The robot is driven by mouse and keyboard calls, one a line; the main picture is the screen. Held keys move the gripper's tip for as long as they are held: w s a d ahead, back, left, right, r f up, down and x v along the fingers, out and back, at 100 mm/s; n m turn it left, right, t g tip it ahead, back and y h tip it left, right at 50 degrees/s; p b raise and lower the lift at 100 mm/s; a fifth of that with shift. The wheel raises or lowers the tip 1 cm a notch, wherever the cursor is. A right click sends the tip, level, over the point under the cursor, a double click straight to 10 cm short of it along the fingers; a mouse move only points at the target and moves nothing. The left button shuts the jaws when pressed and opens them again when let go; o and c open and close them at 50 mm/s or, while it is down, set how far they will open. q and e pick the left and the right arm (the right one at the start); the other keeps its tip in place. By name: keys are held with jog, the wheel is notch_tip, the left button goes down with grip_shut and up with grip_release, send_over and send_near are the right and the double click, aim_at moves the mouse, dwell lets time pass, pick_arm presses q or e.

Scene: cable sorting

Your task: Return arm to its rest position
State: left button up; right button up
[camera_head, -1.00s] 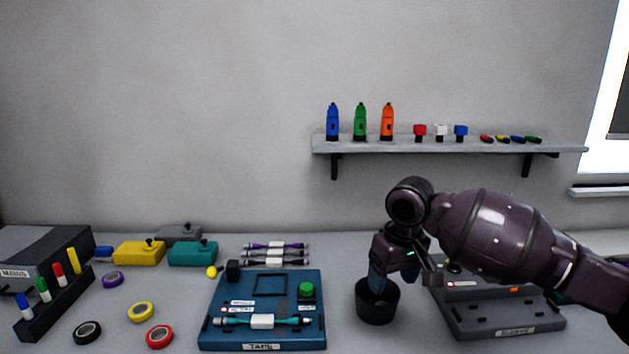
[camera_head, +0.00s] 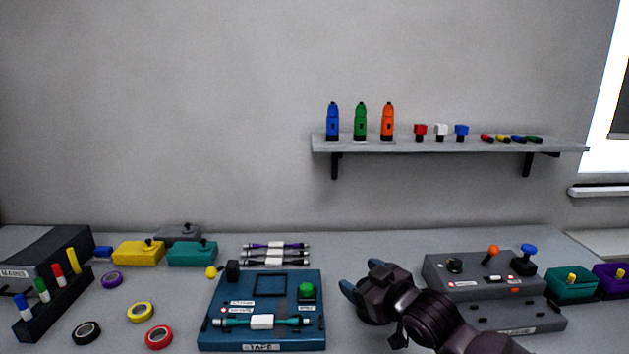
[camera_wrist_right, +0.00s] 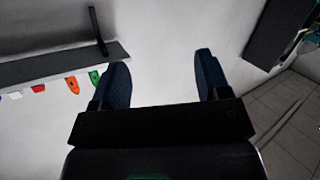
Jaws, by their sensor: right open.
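My right gripper (camera_head: 347,290) is in the lower middle of the head view, between the blue tape board and the grey sleeve station, with its arm running down to the bottom edge. It also shows in the right wrist view (camera_wrist_right: 162,80), where its two blue fingers stand apart with nothing between them. It points toward the wall. The black cup that stood in this area is not visible now; my arm covers that spot. My left gripper is not in view.
The blue tape board (camera_head: 213,318) holds a teal cable. The grey sleeve station (camera_head: 507,312) stands right of my arm. Teal (camera_head: 570,291) and purple bins stand at far right. Tape rolls (camera_head: 141,312) lie at left. A wall shelf (camera_head: 450,147) holds bottles and small parts.

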jog(key=s+d+f+m+h, duration=0.1)
jog(key=s+d+f, duration=0.1)
jog(key=f, duration=0.1)
jog(key=s+d+f+m+t+h, duration=0.1)
jog(key=s+d+f, duration=0.2)
jog(key=s+d+f+t+h, duration=0.1)
jog(key=s+d+f, duration=0.1)
jog(key=s+f, duration=0.1)
jog(key=shift+s+d+f+m, duration=0.1)
jog(key=shift+d+f+m, duration=0.3)
jog(key=shift+f, duration=0.2)
jog(key=s+d+f+m+g+h, duration=0.2)
jog(key=s+d+f, duration=0.3)
jog(key=s+f, duration=0.4)
jog(key=s+d+f+m+g+h, duration=0.2)
jog(key=s+d+f, duration=0.3)
jog(key=s+f, duration=0.5)
jog(key=s+m+h, duration=0.1)
jog(key=s, duration=0.5)
jog(key=shift+d+h, duration=0.15)
jog(key=shift+h, duration=0.15)
